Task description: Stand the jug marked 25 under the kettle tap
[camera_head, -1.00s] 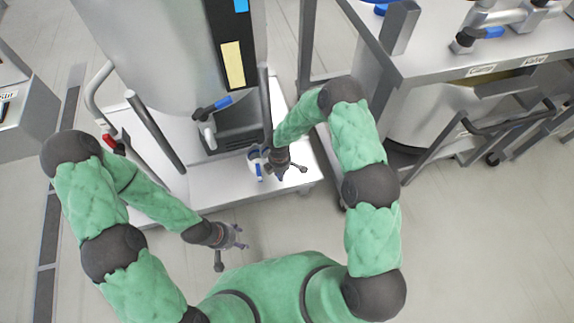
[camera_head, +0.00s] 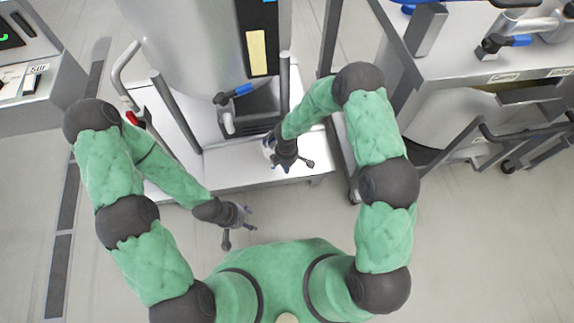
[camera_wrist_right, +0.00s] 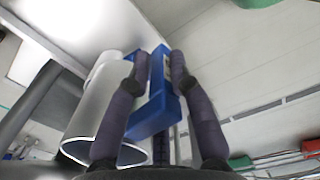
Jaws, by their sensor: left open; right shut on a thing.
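A pale metal jug with a blue handle (camera_wrist_right: 157,104) fills the left of the right wrist view. My right gripper (camera_wrist_right: 158,68) is shut on the handle. In the head view the jug (camera_head: 268,149) is mostly hidden behind my right gripper (camera_head: 290,161). No number on it can be read. The kettle (camera_head: 190,45) is a large steel cylinder. Its tap (camera_head: 228,121) has a blue lever and a downward spout. The jug is to the right of the spout, apart from it in the picture. My left gripper (camera_head: 240,220) is open and empty, in front of the kettle's stand.
The kettle's pale stand (camera_head: 230,176) has upright grey posts on both sides of the tap. A steel bench (camera_head: 470,60) with another blue-levered tap stands at the right. A grey console (camera_head: 40,100) is at the left.

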